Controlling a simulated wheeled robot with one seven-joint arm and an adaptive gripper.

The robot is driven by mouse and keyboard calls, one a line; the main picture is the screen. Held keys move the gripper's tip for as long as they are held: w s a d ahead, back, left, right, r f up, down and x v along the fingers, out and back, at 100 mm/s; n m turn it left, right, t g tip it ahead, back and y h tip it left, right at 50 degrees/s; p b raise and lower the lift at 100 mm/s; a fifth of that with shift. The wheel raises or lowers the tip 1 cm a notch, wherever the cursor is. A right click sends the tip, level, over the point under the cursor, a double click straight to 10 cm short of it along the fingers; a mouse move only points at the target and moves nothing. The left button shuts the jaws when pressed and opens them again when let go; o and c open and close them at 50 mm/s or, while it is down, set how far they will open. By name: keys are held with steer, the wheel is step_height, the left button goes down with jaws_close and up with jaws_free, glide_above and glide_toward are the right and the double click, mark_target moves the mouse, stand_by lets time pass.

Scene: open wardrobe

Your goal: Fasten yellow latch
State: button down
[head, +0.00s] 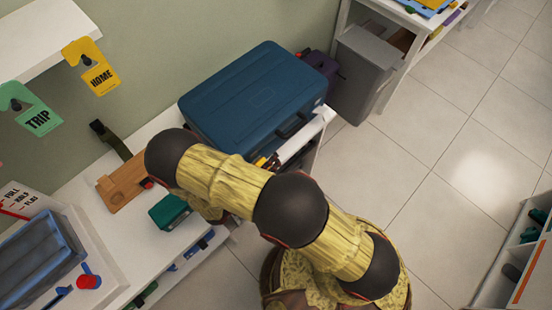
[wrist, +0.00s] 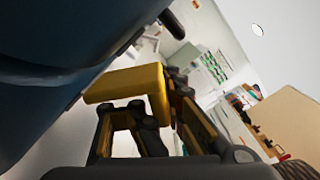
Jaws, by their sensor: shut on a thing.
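A closed blue case (head: 245,95) lies flat on the white bench. Its dark underside and wall fill the left of the wrist view (wrist: 50,60). The yellow latch (wrist: 128,84) shows in the wrist view as a yellow block sticking out beside the case. My gripper (wrist: 150,115) is shut on it, close against the case's front side. In the head view, my gripper (head: 268,163) is mostly hidden behind my arm, at the case's front edge. Whether the latch is seated cannot be told.
A teal box (head: 169,212) and a wooden board (head: 124,183) lie on the bench left of my arm. A dark handle (head: 290,127) sits on the case's front. A grey bin (head: 362,72) stands beyond. Open tiled floor lies to the right.

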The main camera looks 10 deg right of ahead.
steer(key=shift+w+a+r+n+p, duration=0.35)
steer(key=shift+n+p, duration=0.4)
steer(key=shift+n, duration=0.55)
steer(key=shift+w+a+r+n+p, duration=0.35)
steer(key=shift+n+p, duration=0.45)
steer(key=shift+n, duration=0.5)
steer(key=shift+w+a+r+n+p, duration=0.2)
steer(key=shift+w+r+n+p, duration=0.4)
steer(key=shift+n, duration=0.7)
steer(key=shift+s+f, duration=0.1)
steer(key=shift+s, duration=0.05)
steer(key=c, duration=2)
jaws_free()
steer(key=shift+a, duration=0.15)
steer(key=shift+o, duration=0.5)
